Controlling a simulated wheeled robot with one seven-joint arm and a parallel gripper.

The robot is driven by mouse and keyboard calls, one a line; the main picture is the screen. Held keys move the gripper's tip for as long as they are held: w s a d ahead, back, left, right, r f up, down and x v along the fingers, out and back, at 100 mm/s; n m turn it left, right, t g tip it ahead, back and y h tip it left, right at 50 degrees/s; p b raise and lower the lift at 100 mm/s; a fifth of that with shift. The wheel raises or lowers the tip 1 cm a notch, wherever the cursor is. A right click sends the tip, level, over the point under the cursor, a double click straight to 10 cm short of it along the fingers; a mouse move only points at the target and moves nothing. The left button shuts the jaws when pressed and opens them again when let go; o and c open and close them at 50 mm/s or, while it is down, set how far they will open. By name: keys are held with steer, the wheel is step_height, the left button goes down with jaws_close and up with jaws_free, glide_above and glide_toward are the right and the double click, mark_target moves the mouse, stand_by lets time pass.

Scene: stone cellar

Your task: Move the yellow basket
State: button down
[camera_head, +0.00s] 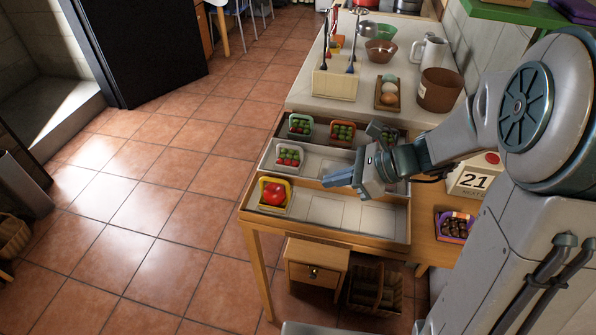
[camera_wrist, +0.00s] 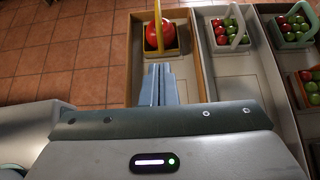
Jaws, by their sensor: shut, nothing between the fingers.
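The yellow basket (camera_head: 264,196) holds a red round item and stands at the left end of the front compartment of a wooden tray (camera_head: 330,243). In the wrist view the yellow basket (camera_wrist: 175,52) is just beyond my fingertips, with its handle upright. My gripper (camera_head: 328,178) is shut and empty, above the tray and to the right of the basket, its fingers pointing left. In the wrist view my gripper (camera_wrist: 158,70) shows its fingers pressed together, apart from the basket.
A white basket (camera_head: 288,158), a green basket (camera_head: 300,127) and an orange basket (camera_head: 342,133) stand in the compartments behind. A purple basket (camera_head: 455,226) and a calendar block (camera_head: 469,178) are at the right.

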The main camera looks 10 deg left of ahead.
steer(key=p, duration=0.1)
glide_toward(271, 180)
steer(key=a, duration=0.1)
steer(key=a+f, duration=0.1)
steer(key=a, duration=0.3)
steer(key=shift+w+a+f, duration=0.1)
steer(key=shift+w+f, duration=0.25)
steer(key=shift+a+f, duration=0.35)
steer(key=shift+f, duration=0.35)
steer(key=shift+d+f, duration=0.15)
steer(key=shift+f, duration=0.1)
